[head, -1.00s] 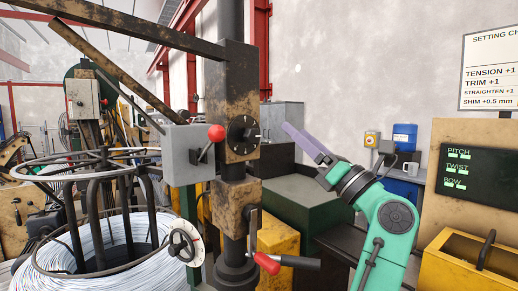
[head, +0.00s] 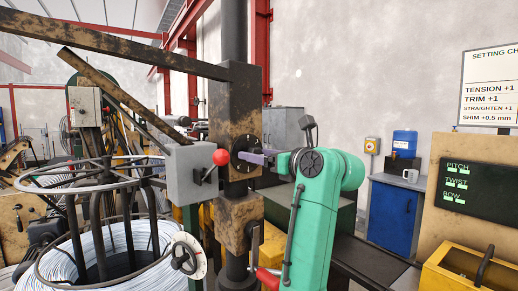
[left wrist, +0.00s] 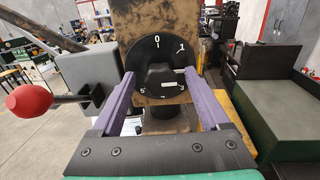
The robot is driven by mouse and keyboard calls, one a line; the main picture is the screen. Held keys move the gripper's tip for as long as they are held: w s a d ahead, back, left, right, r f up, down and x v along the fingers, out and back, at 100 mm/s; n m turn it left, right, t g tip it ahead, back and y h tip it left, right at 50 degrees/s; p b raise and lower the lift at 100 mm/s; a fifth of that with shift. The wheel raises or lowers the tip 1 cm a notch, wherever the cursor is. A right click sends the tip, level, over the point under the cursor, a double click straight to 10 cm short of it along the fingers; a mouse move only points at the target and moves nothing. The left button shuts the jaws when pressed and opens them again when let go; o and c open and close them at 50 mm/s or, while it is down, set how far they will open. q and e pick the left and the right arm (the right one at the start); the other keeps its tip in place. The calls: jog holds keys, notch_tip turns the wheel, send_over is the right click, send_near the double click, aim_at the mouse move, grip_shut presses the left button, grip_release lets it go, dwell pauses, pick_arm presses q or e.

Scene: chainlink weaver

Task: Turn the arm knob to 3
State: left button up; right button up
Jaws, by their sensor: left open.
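The arm knob (left wrist: 158,76) is a black knob on a round black dial (left wrist: 143,56), mounted on the rusty block of the post. In the left wrist view I read 0 at the top, 1 at upper right, 3 at lower right and 5 at lower left. A short white mark shows on the knob's right part; its exact reading is unclear. The dial also shows in the head view (head: 236,144). My left gripper (head: 245,155) has its purple fingers open, one on each side of the knob. I cannot tell whether they touch it. My right gripper is not in view.
A grey box (head: 185,172) with a red-ball lever (head: 220,157) stands close left of the dial. A red-handled crank (head: 268,277) is below. A wire coil (head: 90,255) is at left. The setting chart (head: 490,88) hangs at right.

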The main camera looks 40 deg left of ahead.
pick_arm(q)
jog(key=shift+a, duration=0.1)
grip_shut()
jog(key=shift+m, duration=0.3)
jog(key=m, duration=0.8)
jog(key=shift+w, duration=0.15)
dwell(0.5)
